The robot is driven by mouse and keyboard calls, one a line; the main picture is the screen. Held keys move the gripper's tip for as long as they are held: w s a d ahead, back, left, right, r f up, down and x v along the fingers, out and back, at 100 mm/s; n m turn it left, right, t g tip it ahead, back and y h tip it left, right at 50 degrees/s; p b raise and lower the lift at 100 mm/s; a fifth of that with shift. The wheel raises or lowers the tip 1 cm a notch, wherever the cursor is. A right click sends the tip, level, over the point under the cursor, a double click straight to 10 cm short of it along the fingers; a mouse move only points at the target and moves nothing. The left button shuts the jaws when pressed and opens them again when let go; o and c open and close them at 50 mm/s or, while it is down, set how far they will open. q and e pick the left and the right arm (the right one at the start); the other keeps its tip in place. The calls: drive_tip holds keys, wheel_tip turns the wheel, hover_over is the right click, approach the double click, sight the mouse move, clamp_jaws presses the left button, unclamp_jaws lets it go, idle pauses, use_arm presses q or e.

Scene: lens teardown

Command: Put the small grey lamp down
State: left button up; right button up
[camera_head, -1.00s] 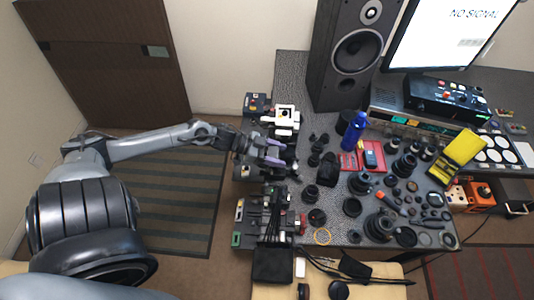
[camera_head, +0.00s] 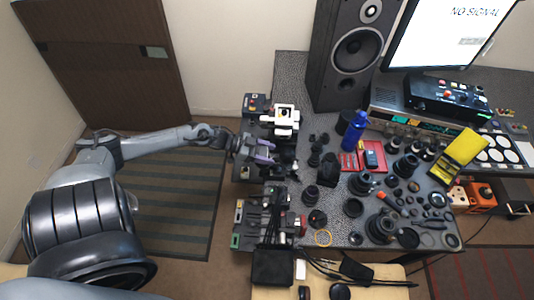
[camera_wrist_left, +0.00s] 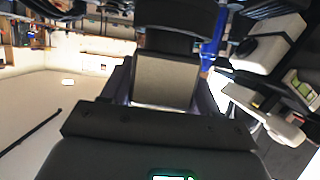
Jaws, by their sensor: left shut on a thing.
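My left gripper (camera_head: 268,152) reaches in from the left with purple fingers, over the left end of the desk. It is shut on the small grey lamp. In the left wrist view the lamp's grey, box-like face (camera_wrist_left: 163,80) sits between the two fingers, with a dark part above it. In the head view the lamp is small and dark among other gear, so its outline and any gap beneath it cannot be told. My right gripper is not in view.
A white device (camera_head: 284,117) stands just behind the gripper. Dark equipment (camera_head: 262,213) lies in front of it. A blue bottle (camera_head: 354,131), a red tray (camera_head: 347,163) and several lens parts crowd the desk to the right. A black speaker (camera_head: 345,60) stands behind.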

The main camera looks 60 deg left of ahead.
use_arm(q)
drive_tip(key=shift+f, duration=0.25)
drive_tip(key=o, duration=1.2)
drive_tip(key=shift+r, duration=0.15)
drive_tip(key=shift+r, duration=0.25)
drive_tip(key=shift+s+a, duration=0.2)
drive_tip(key=shift+s, duration=0.05)
drive_tip(key=p+v, duration=0.2)
drive_tip(key=v, duration=0.9)
drive_tip(key=shift+r, duration=0.15)
